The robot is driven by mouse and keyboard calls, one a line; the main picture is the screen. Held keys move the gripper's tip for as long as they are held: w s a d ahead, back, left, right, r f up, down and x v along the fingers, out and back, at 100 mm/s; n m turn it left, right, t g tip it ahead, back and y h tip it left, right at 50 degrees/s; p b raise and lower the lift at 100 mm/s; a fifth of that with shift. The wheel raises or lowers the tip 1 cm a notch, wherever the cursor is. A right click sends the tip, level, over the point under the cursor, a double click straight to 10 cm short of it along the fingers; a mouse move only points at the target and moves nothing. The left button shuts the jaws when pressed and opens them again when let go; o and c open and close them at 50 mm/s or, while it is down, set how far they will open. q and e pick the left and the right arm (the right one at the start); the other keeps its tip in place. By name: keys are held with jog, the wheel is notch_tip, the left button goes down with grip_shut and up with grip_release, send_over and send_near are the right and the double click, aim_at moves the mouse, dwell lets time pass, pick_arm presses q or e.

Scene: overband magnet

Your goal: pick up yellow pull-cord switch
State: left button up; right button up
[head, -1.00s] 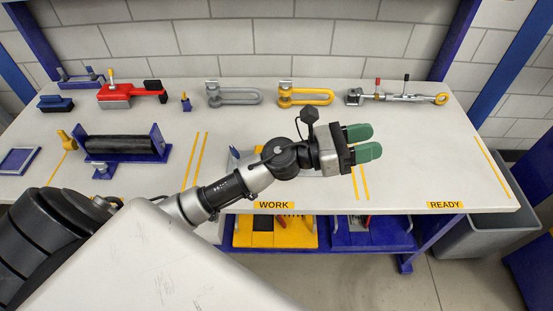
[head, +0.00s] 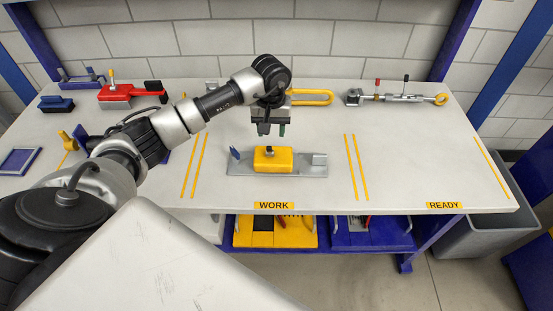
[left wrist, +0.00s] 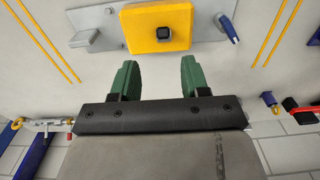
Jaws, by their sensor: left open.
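The yellow pull-cord switch (head: 274,160) is a yellow block with a dark knob on top. It sits on a grey metal plate (head: 315,171) in the WORK area, with a small blue flag-like piece (head: 235,153) at the plate's left end. My left gripper (head: 270,132) points down, open and empty, just behind and above the switch. In the left wrist view the switch (left wrist: 152,28) lies beyond the two green fingertips (left wrist: 158,68), apart from them. My right gripper is not in view.
At the back stand a yellow shackle (head: 318,97), a turnbuckle-like tool (head: 395,98) and a red clamp-like tool (head: 130,92). A blue tray (head: 18,161) lies at the far left. The table right of the plate, toward READY, is clear.

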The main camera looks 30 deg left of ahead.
aim_at(269, 147)
pick_arm(q)
notch_tip(269, 147, down, 3)
jog(key=shift+r, duration=0.1)
jog(key=shift+s+f+p, duration=0.1)
jog(key=shift+f+p, duration=0.2)
jog(key=shift+p, duration=0.2)
jog(key=f, duration=0.1)
jog(key=f+p, duration=0.1)
jog(key=f, duration=0.1)
jog(key=shift+s+a+f, duration=0.1)
jog(key=shift+s+f, duration=0.15)
jog(key=shift+f, duration=0.5)
grip_shut()
jog(key=shift+w+r, duration=0.1)
